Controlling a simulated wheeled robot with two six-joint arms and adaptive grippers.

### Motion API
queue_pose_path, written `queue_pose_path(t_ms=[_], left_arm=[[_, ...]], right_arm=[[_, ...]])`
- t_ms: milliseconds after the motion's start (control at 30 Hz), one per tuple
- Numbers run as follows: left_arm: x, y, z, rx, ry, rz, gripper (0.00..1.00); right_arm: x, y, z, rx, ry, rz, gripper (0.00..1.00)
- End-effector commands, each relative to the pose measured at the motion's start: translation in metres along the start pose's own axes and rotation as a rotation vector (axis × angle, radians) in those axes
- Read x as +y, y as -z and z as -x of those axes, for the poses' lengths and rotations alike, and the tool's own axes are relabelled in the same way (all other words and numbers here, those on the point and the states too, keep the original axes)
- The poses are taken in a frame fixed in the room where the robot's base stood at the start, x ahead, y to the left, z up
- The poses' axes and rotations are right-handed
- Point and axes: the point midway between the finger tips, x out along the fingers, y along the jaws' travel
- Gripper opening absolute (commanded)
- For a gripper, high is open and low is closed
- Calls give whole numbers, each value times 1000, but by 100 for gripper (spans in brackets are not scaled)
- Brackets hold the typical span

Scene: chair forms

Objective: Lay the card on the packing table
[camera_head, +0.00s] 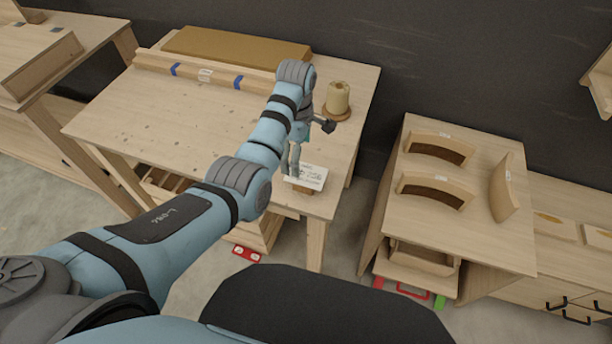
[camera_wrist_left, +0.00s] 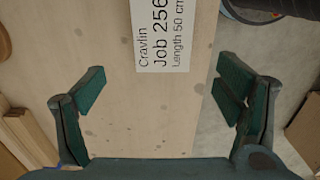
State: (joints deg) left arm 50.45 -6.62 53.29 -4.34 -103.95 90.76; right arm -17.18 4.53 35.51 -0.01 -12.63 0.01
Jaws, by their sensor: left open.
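The card (camera_head: 308,178) is white with dark print and is at the near right corner of the packing table (camera_head: 215,120). A small brown piece shows just below its near edge; I cannot tell whether it supports the card. In the left wrist view the card (camera_wrist_left: 163,35) reads "Cravlin Job 256 Length 50 cm" and is at the top, over pale wood. My left gripper (camera_head: 291,160) is just above and beside the card in the head view. In the wrist view its green fingers (camera_wrist_left: 163,90) are wide apart with nothing between them. My right gripper is out of view.
A spool (camera_head: 338,98) stands on a round base at the table's back right. A long wooden form with blue bands (camera_head: 205,75) and a brown slab (camera_head: 238,47) lie at the back. Another table with curved wooden pieces (camera_head: 435,147) stands to the right. The table's middle is clear.

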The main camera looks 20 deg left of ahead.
Motion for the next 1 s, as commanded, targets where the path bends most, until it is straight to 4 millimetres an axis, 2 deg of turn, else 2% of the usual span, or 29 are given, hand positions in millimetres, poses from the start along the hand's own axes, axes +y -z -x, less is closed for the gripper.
queue_pose_path(t_ms=[200,300,1000], left_arm=[[-4,-3,-40,0,2,-1,85],[-4,-3,-53,0,1,-1,85],[-3,-3,-58,0,-1,0,85]], right_arm=[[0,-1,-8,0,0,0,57],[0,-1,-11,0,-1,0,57],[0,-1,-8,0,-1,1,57]])
